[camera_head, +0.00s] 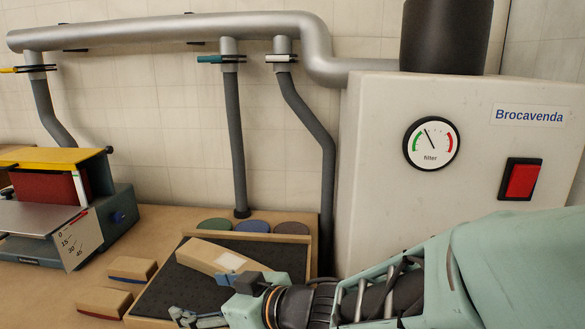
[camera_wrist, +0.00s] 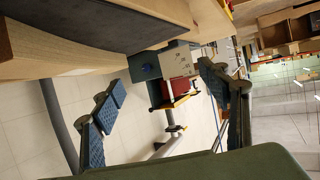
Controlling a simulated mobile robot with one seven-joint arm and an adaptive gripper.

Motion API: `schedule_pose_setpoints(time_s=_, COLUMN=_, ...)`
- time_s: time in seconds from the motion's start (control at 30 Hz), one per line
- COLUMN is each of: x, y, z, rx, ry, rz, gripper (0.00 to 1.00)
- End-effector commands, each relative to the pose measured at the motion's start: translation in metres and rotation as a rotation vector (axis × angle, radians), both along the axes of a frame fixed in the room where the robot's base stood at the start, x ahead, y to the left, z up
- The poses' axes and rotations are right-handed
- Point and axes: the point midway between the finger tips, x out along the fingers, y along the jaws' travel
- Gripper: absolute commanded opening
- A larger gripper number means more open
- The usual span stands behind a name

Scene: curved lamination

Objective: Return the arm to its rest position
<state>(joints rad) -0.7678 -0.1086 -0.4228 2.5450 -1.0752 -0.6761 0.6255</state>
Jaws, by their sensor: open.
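My arm reaches in from the lower right in the head view. My gripper (camera_head: 200,316) is low in the picture, near the front of a dark-matted wooden tray (camera_head: 152,297). In the wrist view my gripper (camera_wrist: 160,82) has its two blue-padded fingers spread wide, with nothing held between them. A pale wooden piece (camera_head: 207,256) with a light patch lies on the tray, just beyond the gripper and partly hidden by it. I cannot tell the exact gap between them.
A sander with a yellow top (camera_head: 50,156) stands at the left. Two small blocks (camera_head: 131,270) lie beside the tray, and several round discs (camera_head: 250,226) lie behind it. A white filter cabinet (camera_head: 375,215) stands close at the right. Duct pipes (camera_head: 235,140) hang behind.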

Motion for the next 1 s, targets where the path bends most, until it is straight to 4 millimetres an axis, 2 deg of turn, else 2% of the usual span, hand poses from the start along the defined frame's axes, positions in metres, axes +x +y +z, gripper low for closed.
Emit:
schedule_pose_setpoints(time_s=0.03, x=0.02, y=-0.023, z=0.008, rx=-0.018, ry=-0.019, rz=-0.092, gripper=0.69)
schedule_pose_setpoints(time_s=0.1, x=0.041, y=-0.057, z=0.015, rx=-0.057, ry=-0.031, rz=-0.216, gripper=0.69)
schedule_pose_setpoints(time_s=0.17, x=0.055, y=-0.088, z=0.02, rx=-0.09, ry=-0.03, rz=-0.318, gripper=0.69)
schedule_pose_setpoints(time_s=0.2, x=0.061, y=-0.109, z=0.022, rx=-0.111, ry=-0.024, rz=-0.386, gripper=0.69)
schedule_pose_setpoints(time_s=0.27, x=0.066, y=-0.142, z=0.026, rx=-0.146, ry=-0.007, rz=-0.485, gripper=0.69)
schedule_pose_setpoints(time_s=0.37, x=0.064, y=-0.194, z=0.029, rx=-0.199, ry=0.048, rz=-0.641, gripper=0.69)
schedule_pose_setpoints(time_s=0.4, x=0.058, y=-0.214, z=0.029, rx=-0.219, ry=0.077, rz=-0.698, gripper=0.69)
schedule_pose_setpoints(time_s=0.53, x=0.027, y=-0.266, z=0.026, rx=-0.277, ry=0.198, rz=-0.848, gripper=0.69)
schedule_pose_setpoints(time_s=0.6, x=0.004, y=-0.284, z=0.022, rx=-0.3, ry=0.275, rz=-0.906, gripper=0.69)
schedule_pose_setpoints(time_s=0.73, x=-0.043, y=-0.302, z=0.016, rx=-0.327, ry=0.422, rz=-0.97, gripper=0.69)
schedule_pose_setpoints(time_s=0.93, x=-0.116, y=-0.293, z=0.011, rx=-0.34, ry=0.633, rz=-0.976, gripper=0.69)
schedule_pose_setpoints(time_s=1.0, x=-0.112, y=-0.292, z=0.04, rx=-0.344, ry=0.626, rz=-0.969, gripper=0.69)
